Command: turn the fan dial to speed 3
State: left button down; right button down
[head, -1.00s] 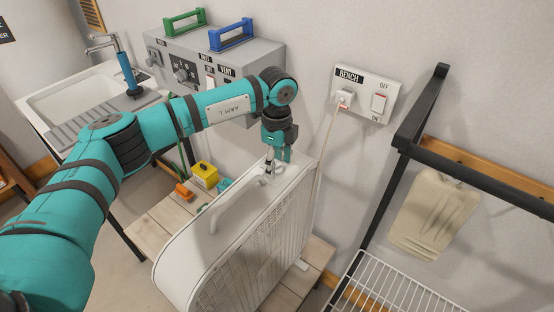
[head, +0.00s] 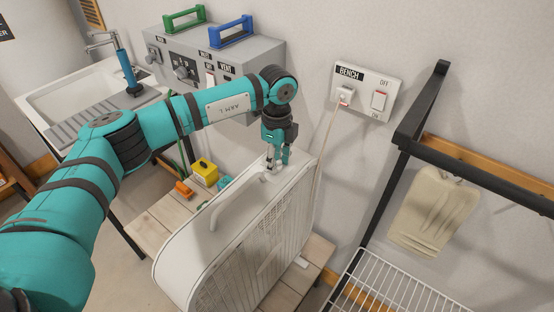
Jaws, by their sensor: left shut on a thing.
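The white box fan (head: 240,225) stands upright on a wooden bench. My left gripper (head: 275,167) points down at the far end of the fan's top, beyond the carry handle. It is shut on the fan dial, which is mostly hidden between the fingers. The speed marks and the dial's pointer are too small and covered to read. My right gripper is out of view.
A white cord rises from the fan to the BENCH outlet (head: 366,92) on the wall. A grey control box (head: 262,52) with green and blue handles stands behind my arm. A yellow box (head: 204,172) lies on the bench (head: 143,224). A black rack (head: 405,130) stands right.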

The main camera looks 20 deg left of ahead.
pick_arm(q)
jog(key=shift+f+m+b, duration=0.1)
jog(key=shift+m+b, duration=0.65)
jog(key=shift+m, duration=0.45)
jog(key=m+b, duration=0.2)
jog(key=m, duration=0.1)
jog(key=shift+m, duration=0.3)
jog(key=m+b, duration=0.1)
jog(key=m, duration=0.2)
jog(key=shift+a+m+b, duration=0.1)
jog(key=shift+m+b, duration=0.2)
jog(key=shift+b, duration=0.05)
jog(key=m+b, duration=0.1)
jog(key=m, duration=0.2)
jog(key=shift+m, duration=0.3)
jog(key=m+b, duration=0.2)
jog(key=m, duration=0.4)
jog(key=shift+a, duration=0.1)
jog(key=m+b, duration=0.1)
jog(key=m, duration=0.3)
jog(key=shift+r, duration=0.2)
jog(key=shift+m, duration=1.6)
